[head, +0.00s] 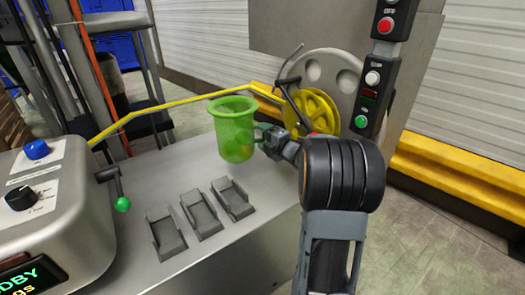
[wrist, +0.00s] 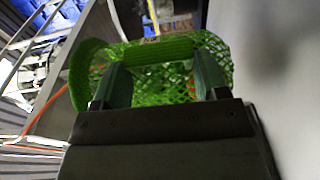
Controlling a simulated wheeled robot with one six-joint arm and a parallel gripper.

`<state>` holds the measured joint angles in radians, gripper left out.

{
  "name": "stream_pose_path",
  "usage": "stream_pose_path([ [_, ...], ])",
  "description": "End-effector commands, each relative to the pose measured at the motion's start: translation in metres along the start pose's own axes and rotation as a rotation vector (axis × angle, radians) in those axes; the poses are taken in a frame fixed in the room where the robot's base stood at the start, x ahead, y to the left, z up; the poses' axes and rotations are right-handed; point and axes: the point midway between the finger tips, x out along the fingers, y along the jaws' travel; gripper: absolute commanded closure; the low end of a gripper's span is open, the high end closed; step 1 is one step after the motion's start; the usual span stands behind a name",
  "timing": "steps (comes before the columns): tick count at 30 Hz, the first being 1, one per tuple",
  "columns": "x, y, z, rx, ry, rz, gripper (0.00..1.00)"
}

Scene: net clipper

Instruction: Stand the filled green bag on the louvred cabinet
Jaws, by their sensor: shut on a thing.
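The green bag (head: 236,138) is a translucent, open-topped, cup-shaped net, held upright above the steel machine top (head: 135,205). Something orange-yellow shows faintly through its lower side. My gripper (head: 262,138) is at the bag's right side, shut on it. In the wrist view, green mesh (wrist: 160,48) of the bag spans across and behind the two fingers of my gripper (wrist: 163,82). The bag's contents are mostly hidden. I cannot make out a louvred cabinet in either view.
A yellow bar (head: 185,102) runs behind the bag to a yellow wheel (head: 312,112). A button post (head: 380,75) stands to the right. Several grey brackets (head: 203,213) sit on the steel top below the bag. A control box (head: 45,200) with knobs is at left.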

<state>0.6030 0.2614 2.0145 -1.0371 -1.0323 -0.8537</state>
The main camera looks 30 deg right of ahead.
Motion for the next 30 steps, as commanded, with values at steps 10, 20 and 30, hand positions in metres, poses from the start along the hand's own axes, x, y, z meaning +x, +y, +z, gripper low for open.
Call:
stream_pose_path([
  [10,0.013,-0.018,0.01,0.0,0.0,0.004,0.59],
  [20,0.017,-0.053,0.013,0.002,0.0,0.002,0.59],
  [30,0.017,-0.055,0.012,0.0,0.0,0.004,0.59],
])
